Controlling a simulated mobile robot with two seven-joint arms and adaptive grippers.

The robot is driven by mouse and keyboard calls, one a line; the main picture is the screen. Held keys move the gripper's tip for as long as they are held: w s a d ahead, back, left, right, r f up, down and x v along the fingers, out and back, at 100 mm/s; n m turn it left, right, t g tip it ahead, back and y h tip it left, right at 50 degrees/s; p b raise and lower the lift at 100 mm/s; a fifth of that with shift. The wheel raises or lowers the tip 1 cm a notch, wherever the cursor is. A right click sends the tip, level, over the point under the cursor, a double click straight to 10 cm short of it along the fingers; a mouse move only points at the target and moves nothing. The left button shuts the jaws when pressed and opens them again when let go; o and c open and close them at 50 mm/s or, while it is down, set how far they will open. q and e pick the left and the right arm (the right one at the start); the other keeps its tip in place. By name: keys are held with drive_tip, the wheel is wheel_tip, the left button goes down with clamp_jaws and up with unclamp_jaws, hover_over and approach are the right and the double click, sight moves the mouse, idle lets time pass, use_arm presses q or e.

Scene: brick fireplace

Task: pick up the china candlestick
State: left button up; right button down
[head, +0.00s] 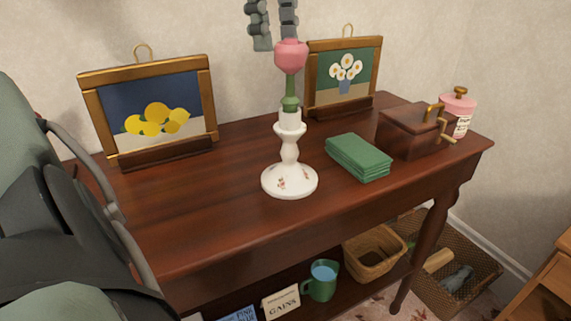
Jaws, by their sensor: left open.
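The china candlestick (289,181) is white with small floral marks and stands upright on the dark wooden table. A candle with a green stem (291,92) and a pink tulip-shaped top (291,56) stands in it. My left gripper (275,42) hangs down from the top edge, its two grey fingers apart and empty. Its fingertips are close to the pink top in the picture; I cannot tell whether they touch it. The rest of this gripper is out of frame. My right gripper is not in view.
A lemon picture (152,104) stands left and a daisy picture (343,78) behind. Green folded cloths (357,157), a wooden grinder (407,133) and a pink-lidded jar (460,110) stand right. A basket (374,252) and green mug (320,283) sit below. The tabletop left of the candlestick is clear.

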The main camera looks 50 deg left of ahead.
sight(289, 102)
use_arm(q)
drive_tip(key=f, duration=0.4)
drive_tip(key=d+f, duration=0.1)
drive_tip(key=shift+w+f, duration=0.1)
drive_tip(key=shift+f, duration=0.3)
drive_tip(key=f, duration=0.3)
drive_tip(key=d+f, duration=0.1)
drive_tip(key=shift+w+f, duration=0.15)
drive_tip(key=shift+w, duration=0.1)
drive_tip(key=shift+f, duration=0.35)
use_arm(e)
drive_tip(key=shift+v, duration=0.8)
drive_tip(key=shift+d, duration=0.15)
use_arm(q)
clamp_jaws()
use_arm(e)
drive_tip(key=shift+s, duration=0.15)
use_arm(q)
drive_tip(key=shift+r, duration=0.1)
